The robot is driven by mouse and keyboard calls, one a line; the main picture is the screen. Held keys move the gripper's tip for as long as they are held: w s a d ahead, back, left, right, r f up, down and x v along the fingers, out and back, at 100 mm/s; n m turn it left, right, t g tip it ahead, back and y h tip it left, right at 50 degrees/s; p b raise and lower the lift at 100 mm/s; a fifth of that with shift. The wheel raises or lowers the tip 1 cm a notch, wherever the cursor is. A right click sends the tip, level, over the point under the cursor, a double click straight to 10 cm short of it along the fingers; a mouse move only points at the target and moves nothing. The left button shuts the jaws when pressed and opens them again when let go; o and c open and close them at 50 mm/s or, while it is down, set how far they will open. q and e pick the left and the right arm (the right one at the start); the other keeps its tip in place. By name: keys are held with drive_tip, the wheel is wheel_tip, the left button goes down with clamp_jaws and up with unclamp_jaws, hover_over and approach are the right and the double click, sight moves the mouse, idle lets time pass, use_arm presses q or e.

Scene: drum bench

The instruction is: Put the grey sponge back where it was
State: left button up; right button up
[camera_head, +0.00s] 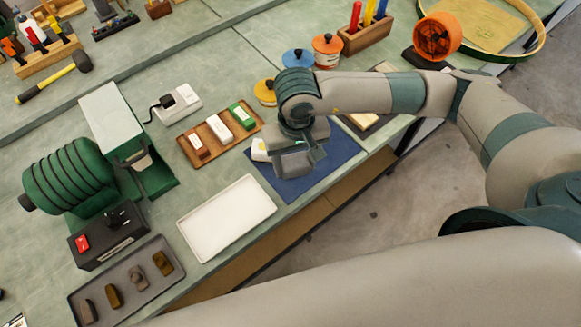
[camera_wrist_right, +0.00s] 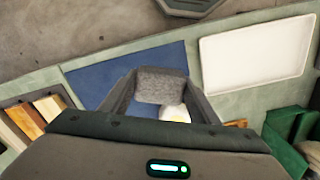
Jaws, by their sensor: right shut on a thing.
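My right gripper (camera_head: 292,164) is over the blue mat (camera_head: 331,157). In the right wrist view its jaws are shut on the grey sponge (camera_wrist_right: 161,84), which spans between the fingertips. In that view the blue mat (camera_wrist_right: 95,78) lies beneath. In the head view the sponge cannot be told clearly from the grey gripper. A white and yellow thing (camera_head: 260,150) is beside the gripper on the mat's left part; it also shows just below the sponge in the wrist view (camera_wrist_right: 175,113). My left gripper is not in view.
An empty white tray (camera_head: 226,218) lies left of the mat. A wooden tray (camera_head: 187,150) holds red-brown, white and green blocks. A dark tray (camera_head: 140,262) holds several brown pieces. A green machine (camera_head: 65,178) stands at left. Orange and blue-lidded pots (camera_head: 326,52) stand behind the gripper.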

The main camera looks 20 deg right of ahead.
sight(290, 182)
drive_tip(key=shift+a+f, duration=0.4)
drive_tip(key=shift+a, duration=0.2)
drive_tip(key=shift+f+p, duration=0.5)
drive_tip(key=shift+p, duration=0.15)
wheel_tip(290, 182, down, 2)
drive_tip(key=shift+s+p, duration=0.1)
drive_tip(key=shift+p, duration=0.5)
drive_tip(key=shift+f, duration=0.45)
drive_tip(key=shift+f, duration=0.1)
